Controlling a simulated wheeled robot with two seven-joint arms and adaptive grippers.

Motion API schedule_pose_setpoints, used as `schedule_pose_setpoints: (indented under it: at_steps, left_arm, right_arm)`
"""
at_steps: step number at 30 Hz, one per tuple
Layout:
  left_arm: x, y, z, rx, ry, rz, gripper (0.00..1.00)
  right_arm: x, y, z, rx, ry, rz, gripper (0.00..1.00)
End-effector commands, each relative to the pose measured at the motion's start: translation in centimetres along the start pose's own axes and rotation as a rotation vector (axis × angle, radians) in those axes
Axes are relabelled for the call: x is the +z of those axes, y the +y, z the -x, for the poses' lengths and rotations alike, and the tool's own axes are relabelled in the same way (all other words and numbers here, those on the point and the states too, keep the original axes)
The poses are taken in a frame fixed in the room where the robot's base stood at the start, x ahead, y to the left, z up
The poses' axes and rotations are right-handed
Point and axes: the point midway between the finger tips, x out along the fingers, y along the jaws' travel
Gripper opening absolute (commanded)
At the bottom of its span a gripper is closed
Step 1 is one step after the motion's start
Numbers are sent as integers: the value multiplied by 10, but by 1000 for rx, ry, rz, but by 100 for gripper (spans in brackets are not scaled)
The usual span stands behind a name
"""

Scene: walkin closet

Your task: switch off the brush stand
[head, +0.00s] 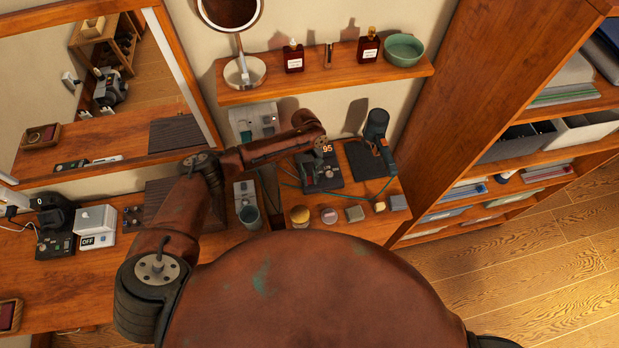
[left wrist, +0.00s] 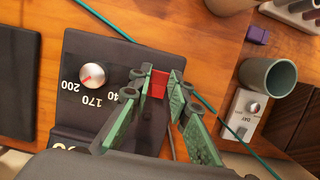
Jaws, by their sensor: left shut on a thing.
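The brush stand appears to be the dark unit (head: 330,182) on the counter, with a lit "95" display. The left wrist view shows its sloped dark face (left wrist: 75,115), a silver dial (left wrist: 92,76) with a red mark and white numbers, and a red switch (left wrist: 159,84). My left gripper (head: 319,160) reaches over the unit. In the left wrist view my left gripper (left wrist: 157,88) has its green-padded fingers on both sides of the red switch and is shut on it. The switch's exact position cannot be told. My right gripper is not in view.
A grey-green cup (head: 250,218), small jars and blocks line the front. A shelf (head: 330,82) with bottles and a bowl (head: 404,50) hangs above.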

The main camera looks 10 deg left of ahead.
Motion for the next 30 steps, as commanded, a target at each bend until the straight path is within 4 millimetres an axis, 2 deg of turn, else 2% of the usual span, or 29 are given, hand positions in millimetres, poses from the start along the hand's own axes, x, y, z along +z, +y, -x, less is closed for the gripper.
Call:
schedule_pose_setpoints:
  at_steps: [1, 2, 9, 20, 23, 30]
  left_arm:
    - [2, -1, -2, -3, -5, 0, 0]
    - [2, -1, -2, -3, -5, 0, 18]
    - [1, -1, -1, -2, -2, 0, 34]
    - [2, 0, 4, 0, 0, -2, 35]
    - [5, 0, 17, 1, 0, -3, 35]
    - [17, 0, 61, 1, 0, -2, 35]
  right_arm:
    - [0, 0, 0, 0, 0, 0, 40]
    - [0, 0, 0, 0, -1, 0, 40]
    - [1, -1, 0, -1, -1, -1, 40]
    - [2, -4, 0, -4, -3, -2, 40]
    - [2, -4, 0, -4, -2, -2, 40]
    - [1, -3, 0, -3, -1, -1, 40]
